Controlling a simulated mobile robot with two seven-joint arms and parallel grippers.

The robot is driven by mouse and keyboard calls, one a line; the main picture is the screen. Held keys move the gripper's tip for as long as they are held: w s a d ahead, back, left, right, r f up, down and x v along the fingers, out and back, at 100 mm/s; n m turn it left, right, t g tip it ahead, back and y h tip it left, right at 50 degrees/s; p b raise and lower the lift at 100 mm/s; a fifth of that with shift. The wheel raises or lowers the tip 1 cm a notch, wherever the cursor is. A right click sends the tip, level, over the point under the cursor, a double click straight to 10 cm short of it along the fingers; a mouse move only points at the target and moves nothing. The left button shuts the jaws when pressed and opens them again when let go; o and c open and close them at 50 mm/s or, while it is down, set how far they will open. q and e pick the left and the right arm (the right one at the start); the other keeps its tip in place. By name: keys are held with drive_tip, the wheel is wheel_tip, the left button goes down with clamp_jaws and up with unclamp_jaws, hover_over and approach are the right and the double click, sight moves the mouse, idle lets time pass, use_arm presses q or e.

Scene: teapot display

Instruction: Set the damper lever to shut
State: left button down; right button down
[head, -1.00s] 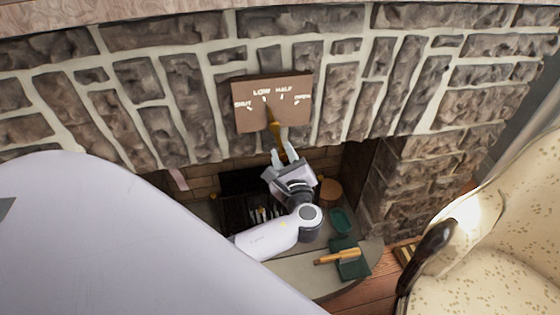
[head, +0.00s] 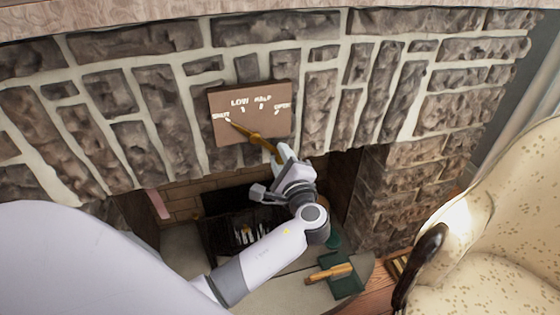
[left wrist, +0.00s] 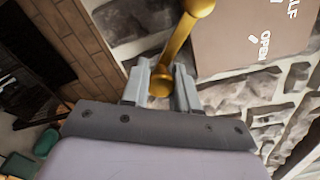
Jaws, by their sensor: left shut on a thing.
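The brass damper lever (head: 250,133) is mounted on a brown plate (head: 265,128) on the stone fireplace. The plate is marked SHUT, LOW, HALF and OPEN from left to right. The lever is tilted, its upper tip at the SHUT mark (head: 221,116) and its handle end down to the right. My left gripper (head: 277,153) is shut on the handle end, below the plate. In the left wrist view the lever (left wrist: 180,45) runs up from between my fingers (left wrist: 162,82). My right gripper is not in view.
The firebox with a dark grate (head: 235,228) opens below. A wooden-handled brush or tool (head: 330,273) lies on a green thing on the hearth. A patterned armchair (head: 490,220) stands at the right. The stone wall around the plate is bare.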

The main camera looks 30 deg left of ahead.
use_arm(q)
drive_tip(key=shift+r, duration=0.1)
drive_tip(key=c, duration=0.9)
unclamp_jaws()
drive_tip(key=shift+d, duration=0.1)
drive_tip(key=v, duration=0.7)
